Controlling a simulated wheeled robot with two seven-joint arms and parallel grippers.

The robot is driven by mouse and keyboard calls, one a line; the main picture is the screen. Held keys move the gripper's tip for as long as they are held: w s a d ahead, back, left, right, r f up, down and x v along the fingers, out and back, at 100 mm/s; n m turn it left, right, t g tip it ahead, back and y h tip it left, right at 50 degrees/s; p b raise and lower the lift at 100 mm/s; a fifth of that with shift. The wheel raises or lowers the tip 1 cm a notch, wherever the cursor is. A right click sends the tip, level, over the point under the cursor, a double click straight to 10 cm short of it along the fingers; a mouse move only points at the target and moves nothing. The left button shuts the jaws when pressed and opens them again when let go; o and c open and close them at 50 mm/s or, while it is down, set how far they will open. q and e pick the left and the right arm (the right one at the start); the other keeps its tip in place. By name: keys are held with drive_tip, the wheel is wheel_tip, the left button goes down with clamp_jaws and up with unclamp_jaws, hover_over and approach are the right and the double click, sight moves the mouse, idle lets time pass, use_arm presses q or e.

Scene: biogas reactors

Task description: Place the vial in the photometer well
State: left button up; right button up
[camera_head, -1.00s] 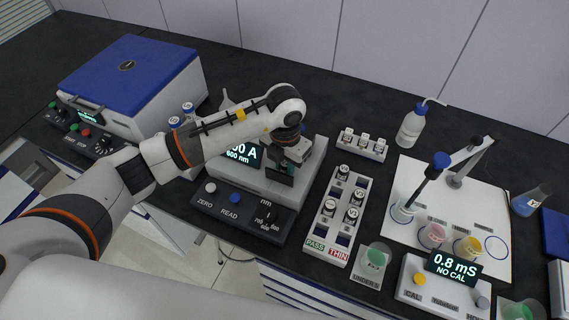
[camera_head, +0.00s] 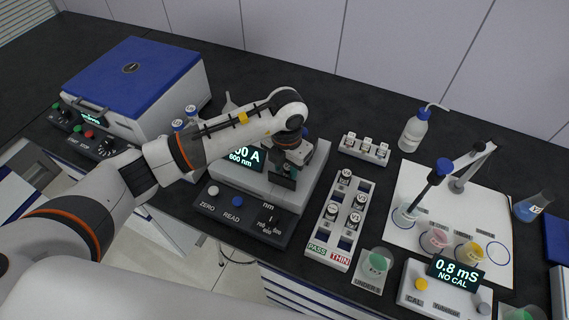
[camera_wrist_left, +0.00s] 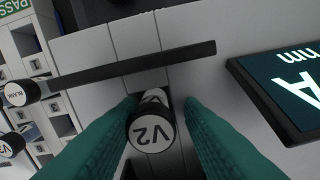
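The vial marked V2 (camera_wrist_left: 152,132) stands cap toward the camera in the left wrist view, between the teal fingers of my left gripper (camera_wrist_left: 158,115). A thin gap shows between the cap and the right finger, so the gripper looks open around it. The vial's lower part meets a dark opening, the well, in the photometer's pale top (camera_wrist_left: 105,42); how deep it sits is hidden. In the head view my left gripper (camera_head: 285,172) is low over the photometer (camera_head: 228,176), hiding vial and well. My right gripper is not in view.
A vial rack (camera_head: 318,235) with several vials stands right of the photometer, and a small white rack (camera_head: 364,150) behind it. The centrifuge (camera_head: 135,85) is at left. Beakers, a probe stand and a conductivity meter (camera_head: 440,292) fill the right side.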

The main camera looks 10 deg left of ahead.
sight(288, 167)
use_arm(q)
drive_tip(key=shift+d+r+b, duration=0.25)
drive_tip(key=shift+r+b, duration=0.15)
drive_tip(key=shift+r, duration=0.2)
drive_tip(key=shift+d+r+b, duration=0.25)
drive_tip(key=shift+r+b, duration=0.1)
drive_tip(key=shift+r, duration=0.25)
wheel_tip(288, 167, up, 10)
drive_tip(key=b, duration=0.2)
drive_tip(key=shift+a, duration=0.2)
drive_tip(key=shift+s+f, duration=0.1)
